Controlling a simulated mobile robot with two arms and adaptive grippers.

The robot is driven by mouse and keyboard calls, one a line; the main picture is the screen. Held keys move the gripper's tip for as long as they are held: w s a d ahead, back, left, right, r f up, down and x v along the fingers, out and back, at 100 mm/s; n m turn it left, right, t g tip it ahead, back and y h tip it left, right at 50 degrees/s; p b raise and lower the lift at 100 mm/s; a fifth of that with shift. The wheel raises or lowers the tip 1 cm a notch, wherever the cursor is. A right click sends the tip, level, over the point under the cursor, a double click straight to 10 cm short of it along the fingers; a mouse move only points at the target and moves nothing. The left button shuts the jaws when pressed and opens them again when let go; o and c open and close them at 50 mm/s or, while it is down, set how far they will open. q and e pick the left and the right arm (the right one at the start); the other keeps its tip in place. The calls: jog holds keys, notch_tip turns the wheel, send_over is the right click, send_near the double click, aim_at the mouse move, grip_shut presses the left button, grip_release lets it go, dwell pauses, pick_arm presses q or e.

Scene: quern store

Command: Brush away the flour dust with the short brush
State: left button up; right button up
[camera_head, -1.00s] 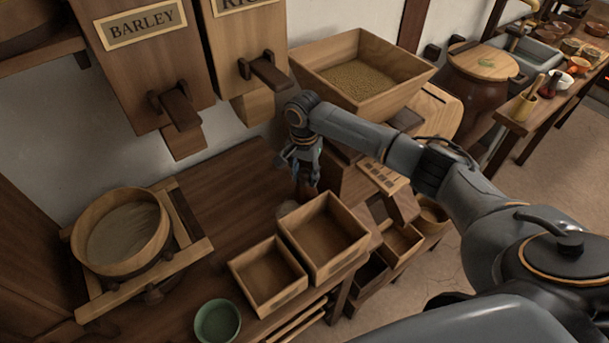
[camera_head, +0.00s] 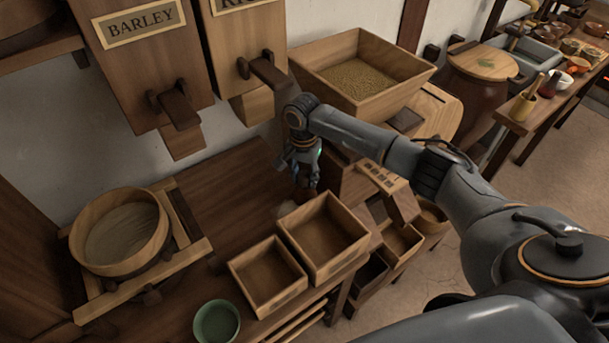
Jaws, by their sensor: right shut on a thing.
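My right gripper (camera_head: 303,178) points down over the wooden bench, just behind two open wooden boxes. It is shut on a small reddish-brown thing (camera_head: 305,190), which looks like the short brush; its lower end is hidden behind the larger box. A small pale patch (camera_head: 286,208) shows on the bench beside that box's back left corner, left of and below the gripper. It looks like flour dust, but it is partly hidden and too small to be sure. My left gripper is not in view.
The larger box (camera_head: 325,240) and smaller box (camera_head: 267,275) stand close in front of the gripper. A round sieve (camera_head: 120,235) and a green bowl (camera_head: 217,322) are left. A barley chute (camera_head: 178,108) and a grain hopper (camera_head: 395,90) rise behind. Bare bench (camera_head: 225,200) lies left of the gripper.

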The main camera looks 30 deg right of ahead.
jog(key=shift+f, duration=0.6)
